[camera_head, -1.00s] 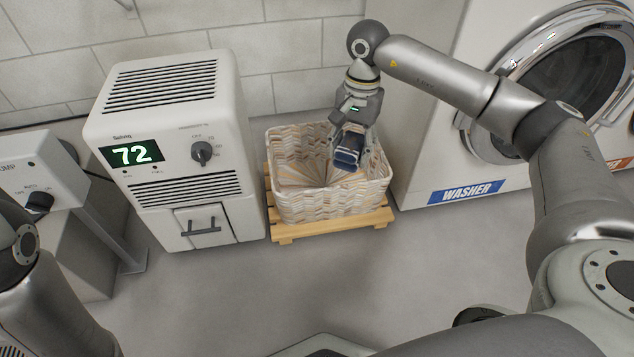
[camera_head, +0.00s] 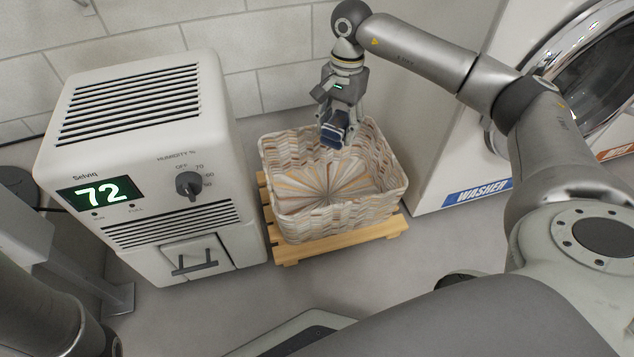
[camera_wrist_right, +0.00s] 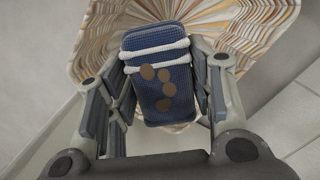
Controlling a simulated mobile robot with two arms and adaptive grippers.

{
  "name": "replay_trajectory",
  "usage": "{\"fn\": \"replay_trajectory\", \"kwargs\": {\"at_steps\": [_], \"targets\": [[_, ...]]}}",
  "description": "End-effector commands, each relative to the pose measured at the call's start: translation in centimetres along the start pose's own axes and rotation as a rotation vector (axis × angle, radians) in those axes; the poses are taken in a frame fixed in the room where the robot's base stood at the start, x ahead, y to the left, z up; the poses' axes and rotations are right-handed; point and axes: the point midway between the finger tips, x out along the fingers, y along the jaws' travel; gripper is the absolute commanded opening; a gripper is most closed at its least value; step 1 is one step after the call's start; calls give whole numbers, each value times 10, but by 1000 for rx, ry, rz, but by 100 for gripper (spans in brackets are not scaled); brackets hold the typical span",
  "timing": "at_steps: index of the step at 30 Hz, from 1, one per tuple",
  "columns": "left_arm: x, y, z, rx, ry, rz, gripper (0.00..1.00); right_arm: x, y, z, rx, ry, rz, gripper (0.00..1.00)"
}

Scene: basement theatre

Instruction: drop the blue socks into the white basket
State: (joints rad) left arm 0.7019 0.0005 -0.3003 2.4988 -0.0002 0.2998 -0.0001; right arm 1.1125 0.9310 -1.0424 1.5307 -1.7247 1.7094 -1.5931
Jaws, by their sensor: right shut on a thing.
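The blue socks (camera_head: 334,137) are a folded dark blue bundle. In the right wrist view the blue socks (camera_wrist_right: 165,85) show two white bands and several brown dots. My right gripper (camera_head: 338,122) is shut on them, one finger on each side; the right gripper (camera_wrist_right: 160,95) also shows in the wrist view. The white basket (camera_head: 340,215) is woven with cream and tan strips. Its inside looks empty. The socks hang over the back part of its opening; their exact height above the rim is hard to tell. My left gripper is out of view.
The basket stands on a wooden pallet (camera_head: 290,252). A white dehumidifier (camera_head: 150,150) reading 72 stands close on its left. A washer (camera_head: 455,150) stands to its right. A tiled wall (camera_head: 225,45) is behind.

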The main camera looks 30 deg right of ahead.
Motion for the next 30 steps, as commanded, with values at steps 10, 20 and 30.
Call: {"fn": "replay_trajectory", "kwargs": {"at_steps": [10,20,30], "targets": [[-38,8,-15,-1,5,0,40,43,0,-5,-1,0,1,26],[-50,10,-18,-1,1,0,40,55,0,-6,-1,0,0,26],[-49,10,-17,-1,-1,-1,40,55,0,-6,-1,0,0,73]]}}
